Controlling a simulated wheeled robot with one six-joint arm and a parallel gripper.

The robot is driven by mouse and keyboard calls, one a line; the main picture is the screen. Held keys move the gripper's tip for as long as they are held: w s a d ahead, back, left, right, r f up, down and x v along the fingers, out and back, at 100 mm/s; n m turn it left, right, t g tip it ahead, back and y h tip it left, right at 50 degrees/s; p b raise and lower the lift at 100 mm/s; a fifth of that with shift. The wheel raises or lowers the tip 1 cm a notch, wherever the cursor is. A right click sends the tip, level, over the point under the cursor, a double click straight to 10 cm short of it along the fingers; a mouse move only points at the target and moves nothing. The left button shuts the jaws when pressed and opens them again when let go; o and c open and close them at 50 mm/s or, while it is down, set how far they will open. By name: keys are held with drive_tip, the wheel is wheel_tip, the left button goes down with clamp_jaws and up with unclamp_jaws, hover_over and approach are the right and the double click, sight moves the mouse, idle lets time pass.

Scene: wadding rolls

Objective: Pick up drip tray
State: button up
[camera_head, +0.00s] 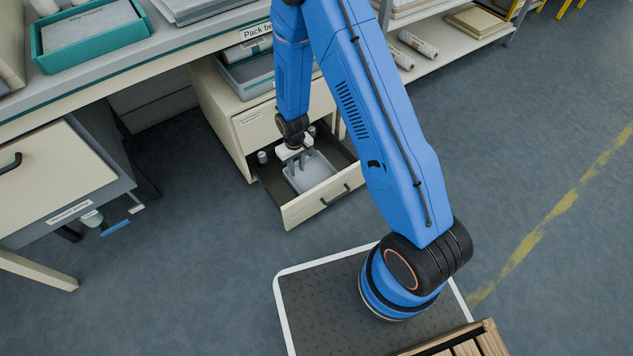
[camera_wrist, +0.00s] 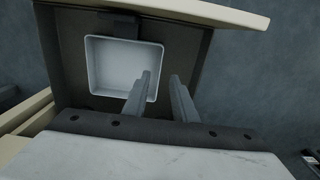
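The drip tray, a pale square shallow tray (camera_head: 314,176), sits empty in the open drawer of the cabinet. My gripper (camera_head: 301,166) is above the drawer, pointing down, at the tray's far side. In the wrist view my gripper (camera_wrist: 161,76) is open, with a gap between its two fingers. The left finger overlaps the tray's inside near its right wall, and the right finger is outside that wall. I cannot tell if either finger touches the tray or how deep they reach.
The open drawer (camera_head: 292,215) has walls around the tray and a front with a dark handle. Small grey cylinders (camera_head: 263,157) stand in the drawer's back part. The workbench (camera_head: 130,62) overhangs at the left. The floor (camera_head: 180,270) left of my base is clear.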

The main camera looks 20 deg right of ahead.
approach(298, 191)
drive_tip(key=f, duration=0.5)
drive_tip(key=shift+w+d+f, duration=0.2)
drive_tip(key=shift+d+f, duration=0.05)
drive_tip(key=shift+s+a+f, duration=0.1)
drive_tip(key=shift+a+f, duration=0.05)
drive_tip(key=shift+f, duration=2.45)
clamp_jaws()
